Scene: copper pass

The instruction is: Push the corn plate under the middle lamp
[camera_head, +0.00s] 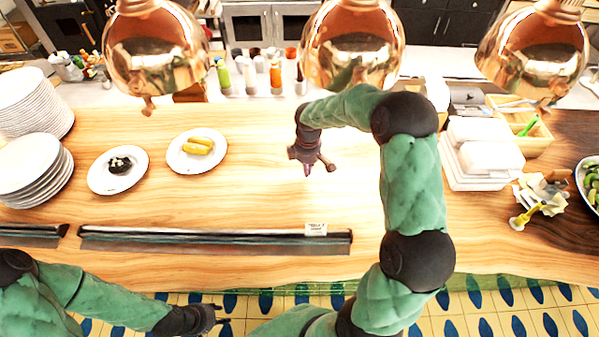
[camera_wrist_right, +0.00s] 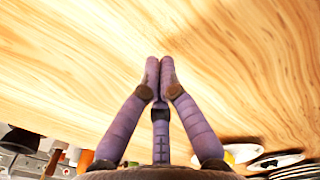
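The corn plate (camera_head: 176,163) is a round white plate with yellow corn (camera_head: 199,145) on it, left of centre on the wooden counter. The middle lamp (camera_head: 350,45) is a copper dome hanging at the top centre, right of the plate. My right gripper (camera_head: 312,168) is over the counter below the middle lamp, to the right of the corn plate and apart from it. In the right wrist view its fingers (camera_wrist_right: 160,70) meet at the tips with nothing between them. The corn plate (camera_wrist_right: 240,153) shows partly there at lower right. My left gripper (camera_head: 212,318) is low, in front of the counter; its fingers are unclear.
A plate with dark food (camera_head: 118,187) stands left of the corn plate. Stacked plates (camera_head: 36,170) are at far left. A dark rail (camera_head: 215,237) runs along the front. White containers (camera_head: 485,150) stand at right. Counter between corn plate and right gripper is clear.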

